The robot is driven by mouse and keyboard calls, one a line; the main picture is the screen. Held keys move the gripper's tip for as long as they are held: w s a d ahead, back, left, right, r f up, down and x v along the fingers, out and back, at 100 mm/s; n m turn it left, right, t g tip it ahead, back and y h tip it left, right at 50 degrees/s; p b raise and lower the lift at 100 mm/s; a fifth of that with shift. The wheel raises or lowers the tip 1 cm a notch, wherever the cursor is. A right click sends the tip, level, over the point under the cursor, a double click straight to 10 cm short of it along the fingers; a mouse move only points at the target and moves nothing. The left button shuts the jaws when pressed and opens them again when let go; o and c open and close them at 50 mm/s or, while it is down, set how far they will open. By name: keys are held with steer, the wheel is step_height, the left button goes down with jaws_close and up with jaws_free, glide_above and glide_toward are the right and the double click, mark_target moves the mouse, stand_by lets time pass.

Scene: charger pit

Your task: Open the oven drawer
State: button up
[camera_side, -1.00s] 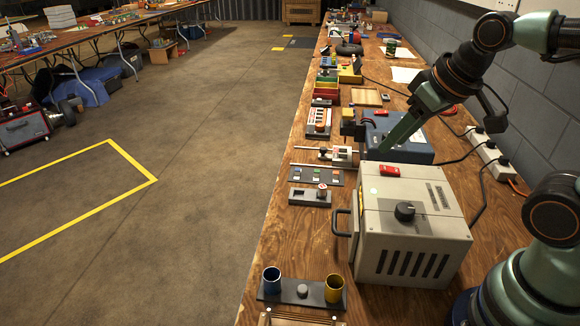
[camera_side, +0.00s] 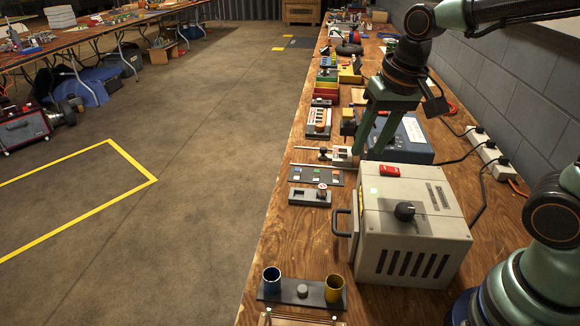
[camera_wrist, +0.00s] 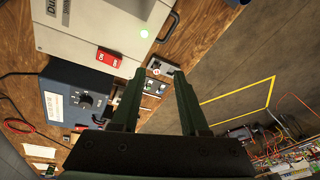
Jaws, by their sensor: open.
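The oven is a beige box (camera_side: 425,222) with a black knob, a red switch and side vents, standing on the wooden bench. Its dark handle (camera_side: 341,222) sticks out on the left face, which looks closed against the body. My gripper (camera_side: 370,148) is open and empty, above the bench just beyond the oven's far edge. In the wrist view its two fingers (camera_wrist: 155,75) stand apart with nothing between them.
A blue-grey power unit (camera_side: 405,140) stands behind the oven. Small fixtures (camera_side: 315,178) line the bench's left edge. A holder with blue and yellow cups (camera_side: 302,290) stands in front.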

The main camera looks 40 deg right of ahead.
mark_target(335, 216)
steer(key=w+a+f+m+g, duration=0.1)
steer(key=f, duration=0.5)
steer(key=w+a+f+m+g, duration=0.1)
steer(key=f+m, duration=0.1)
steer(key=f, duration=0.3)
steer(key=w+a+f+m+g, duration=0.1)
steer(key=f, duration=0.5)
steer(key=shift+w+f+m, duration=0.3)
steer(key=shift+w, duration=0.1)
jaws_close()
steer(key=shift+r, duration=0.1)
stand_by(0.7)
